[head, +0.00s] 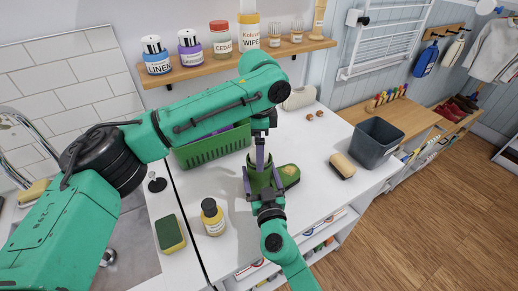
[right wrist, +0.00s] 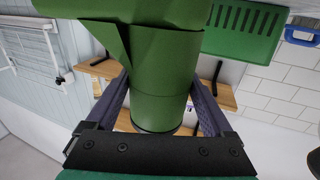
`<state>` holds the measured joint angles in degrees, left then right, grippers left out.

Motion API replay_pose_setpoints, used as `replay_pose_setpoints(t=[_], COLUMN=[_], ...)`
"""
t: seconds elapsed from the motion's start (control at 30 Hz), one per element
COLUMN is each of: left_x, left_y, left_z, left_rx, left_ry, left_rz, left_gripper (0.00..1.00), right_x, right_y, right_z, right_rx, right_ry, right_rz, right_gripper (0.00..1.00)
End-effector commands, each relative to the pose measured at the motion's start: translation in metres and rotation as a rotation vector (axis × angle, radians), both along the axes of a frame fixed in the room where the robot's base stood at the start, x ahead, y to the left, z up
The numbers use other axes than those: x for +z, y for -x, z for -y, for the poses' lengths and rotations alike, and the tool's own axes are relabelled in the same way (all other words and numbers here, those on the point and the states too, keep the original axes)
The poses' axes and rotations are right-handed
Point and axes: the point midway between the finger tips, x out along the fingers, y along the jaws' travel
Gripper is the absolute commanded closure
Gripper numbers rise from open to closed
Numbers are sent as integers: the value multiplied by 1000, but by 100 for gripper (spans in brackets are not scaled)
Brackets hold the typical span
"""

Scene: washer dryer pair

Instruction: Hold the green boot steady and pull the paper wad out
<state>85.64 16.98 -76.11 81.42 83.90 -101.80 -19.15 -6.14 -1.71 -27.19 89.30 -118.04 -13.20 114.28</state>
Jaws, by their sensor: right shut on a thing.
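The green boot (head: 288,175) stands on the white counter, its toe pointing right in the head view. My right gripper (head: 263,190) reaches in from the front and is shut on the boot's shaft. In the right wrist view the shaft (right wrist: 163,85) fills the space between the two fingers. My left gripper (head: 262,152) points down from above, with its fingertips at the boot's top opening. Whether its fingers are apart or closed on something is not clear. I cannot make out the paper wad; the boot and the left gripper hide the opening.
A green basket (head: 205,150) stands behind the boot. A yellow bottle (head: 213,218) and a sponge (head: 170,233) are at the left. A brush (head: 342,166) and a grey bin (head: 374,143) stand at the right. A shelf (head: 220,66) with bottles hangs behind.

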Motion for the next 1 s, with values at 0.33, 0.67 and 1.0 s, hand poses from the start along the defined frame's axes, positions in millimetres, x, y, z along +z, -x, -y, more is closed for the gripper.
replay_pose_setpoints(t=[0.33,0.67,1.0], left_x=[54,116,52], left_y=[-1,0,-83], left_z=[1,0,4], left_rx=[0,0,-66], left_ry=[1,0,291], left_rz=[3,1,303], left_gripper=[0,0,0], right_x=[0,-1,0], right_y=[0,0,0], right_z=[-1,-1,0], right_rx=[2,2,1], right_ry=[-1,-1,0], right_rz=[-1,-1,-1], right_gripper=[91,91,91])
